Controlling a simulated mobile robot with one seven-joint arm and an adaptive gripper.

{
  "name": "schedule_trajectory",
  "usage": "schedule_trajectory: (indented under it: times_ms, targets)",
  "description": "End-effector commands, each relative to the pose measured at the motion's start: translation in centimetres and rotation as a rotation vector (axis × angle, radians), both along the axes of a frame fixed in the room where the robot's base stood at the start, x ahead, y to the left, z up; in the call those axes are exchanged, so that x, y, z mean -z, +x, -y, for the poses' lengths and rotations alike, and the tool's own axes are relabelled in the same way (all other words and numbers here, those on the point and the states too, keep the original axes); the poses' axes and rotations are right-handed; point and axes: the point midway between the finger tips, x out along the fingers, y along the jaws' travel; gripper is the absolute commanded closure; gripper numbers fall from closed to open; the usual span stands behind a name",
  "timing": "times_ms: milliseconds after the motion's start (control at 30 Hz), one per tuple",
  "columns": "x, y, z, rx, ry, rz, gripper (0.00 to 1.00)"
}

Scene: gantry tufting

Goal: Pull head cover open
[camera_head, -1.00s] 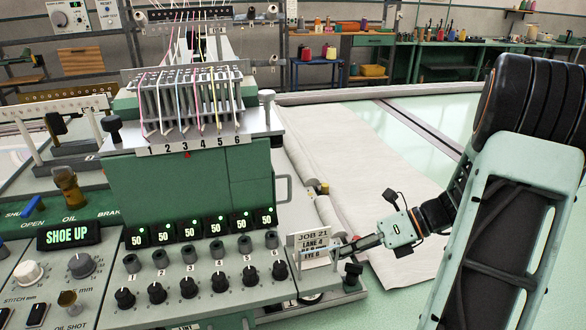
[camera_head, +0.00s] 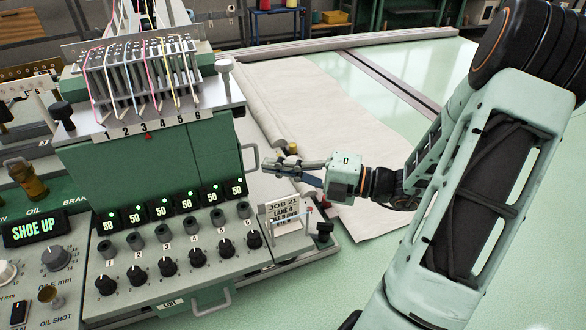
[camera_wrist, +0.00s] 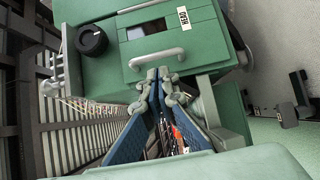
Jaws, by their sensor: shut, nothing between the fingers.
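The green machine head (camera_head: 130,180) stands at left in the head view. A light D-shaped handle (camera_head: 252,158) stands out from its right side. In the wrist view, a green cover panel (camera_wrist: 205,45) with a dark window carries this handle (camera_wrist: 156,58) along its lower edge; the panel looks closed. A "HEAD" label (camera_wrist: 183,17) sits above it. My gripper (camera_head: 275,165) is just right of the handle. In the wrist view my gripper (camera_wrist: 163,75) is shut and empty, its tips close below the handle bar. I cannot tell whether they touch it.
A job card stand (camera_head: 283,215) is below my gripper, beside a row of knobs (camera_head: 168,266). Thread guides (camera_head: 140,75) rise above the head. Pale cloth (camera_head: 320,110) lies on the green table (camera_head: 400,265), which has free room at right.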

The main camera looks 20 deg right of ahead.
Motion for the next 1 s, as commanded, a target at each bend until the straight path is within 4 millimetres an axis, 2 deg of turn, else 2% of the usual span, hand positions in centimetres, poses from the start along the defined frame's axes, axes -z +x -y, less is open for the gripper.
schedule_trajectory:
  times_ms: [100,300,1000]
  targets:
    - [0.0,0.9,-1.4,-0.002,0.001,-0.001,1.0]
    - [0.1,1.7,-2.3,0.0,-0.001,-0.001,1.0]
    - [0.0,2.0,-1.6,-0.05,0.0,-0.001,1.0]
